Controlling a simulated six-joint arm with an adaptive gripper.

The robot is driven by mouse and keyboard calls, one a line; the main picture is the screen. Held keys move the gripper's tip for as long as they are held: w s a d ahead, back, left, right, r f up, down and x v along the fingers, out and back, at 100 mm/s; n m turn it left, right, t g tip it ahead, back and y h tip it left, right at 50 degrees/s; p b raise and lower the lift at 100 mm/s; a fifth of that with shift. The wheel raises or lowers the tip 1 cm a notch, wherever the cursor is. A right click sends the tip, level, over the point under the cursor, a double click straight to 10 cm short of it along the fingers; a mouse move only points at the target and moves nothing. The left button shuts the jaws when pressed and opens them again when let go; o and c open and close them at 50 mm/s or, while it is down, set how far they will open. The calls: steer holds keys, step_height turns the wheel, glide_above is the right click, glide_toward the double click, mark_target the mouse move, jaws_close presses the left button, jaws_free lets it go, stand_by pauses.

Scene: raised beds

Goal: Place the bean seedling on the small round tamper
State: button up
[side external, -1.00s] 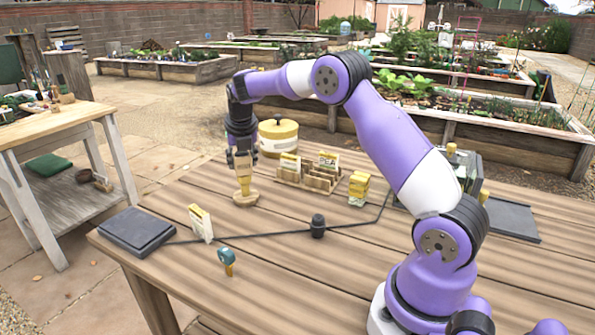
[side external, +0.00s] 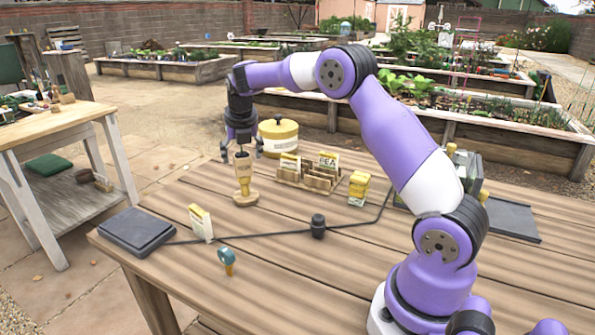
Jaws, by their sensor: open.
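A small tan tapered piece (side external: 243,172) with a dark top and markings stands upright on a round wooden base (side external: 246,198) on the table. The tapered piece looks like the bean seedling's pot and the base like the small round tamper; no leaves can be made out. My gripper (side external: 241,151) is open, pointing down, just above the piece with its fingers spread to either side of its top. The fingers appear clear of it.
A cream and yellow lidded pot (side external: 278,138) stands close behind my gripper. A wooden packet rack (side external: 308,177), yellow packets (side external: 358,187), a leaning packet (side external: 200,223), a teal-headed peg (side external: 227,260), a dark pad (side external: 137,232) and a cable with a black knob (side external: 318,226) share the table.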

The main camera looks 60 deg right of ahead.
steer(key=s+a+r+m+t, duration=0.1)
steer(key=s+a+r+m, duration=0.7)
steer(key=r+m, duration=0.15)
steer(key=s+a+f+m+y, duration=0.1)
steer(key=s+a+m, duration=0.3)
steer(key=s+m, duration=0.4)
steer(key=s+a+f+m+t+y, duration=0.1)
steer(key=s+a+f+m+y, duration=0.1)
steer(key=s+a+m, duration=0.3)
steer(key=s+m, duration=0.3)
steer(key=m, duration=0.1)
steer(key=shift+a, duration=0.25)
